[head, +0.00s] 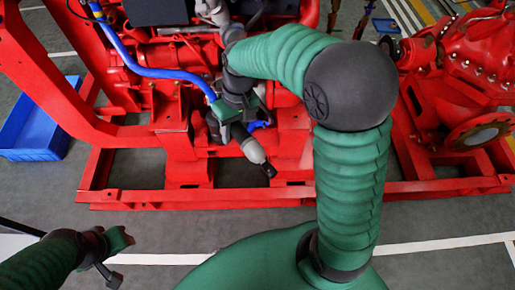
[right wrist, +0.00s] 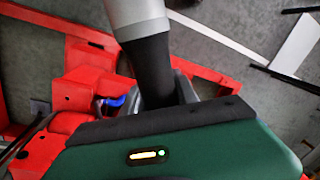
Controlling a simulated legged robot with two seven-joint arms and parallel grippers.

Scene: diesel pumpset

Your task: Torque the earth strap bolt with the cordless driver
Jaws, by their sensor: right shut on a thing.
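My right gripper (head: 236,112) is shut on the cordless driver (head: 253,150), in front of the red pumpset (head: 183,145). The driver's grey barrel slopes down to the right and ends in a black nose over the red base frame. The right wrist view shows its black grip (right wrist: 155,65), grey housing and a dark green block with a small lit indicator. I cannot make out the earth strap bolt or whether the nose touches anything. My left gripper (head: 117,240) is at the lower left, away from the pumpset; its jaws are unclear.
A blue hose (head: 150,70) runs down the engine towards the driver. A small blue piece (head: 259,125) shows beside the driver. A blue crate (head: 38,128) is on the floor at left. A red pump (head: 478,60) stands at right. The grey floor in front is clear.

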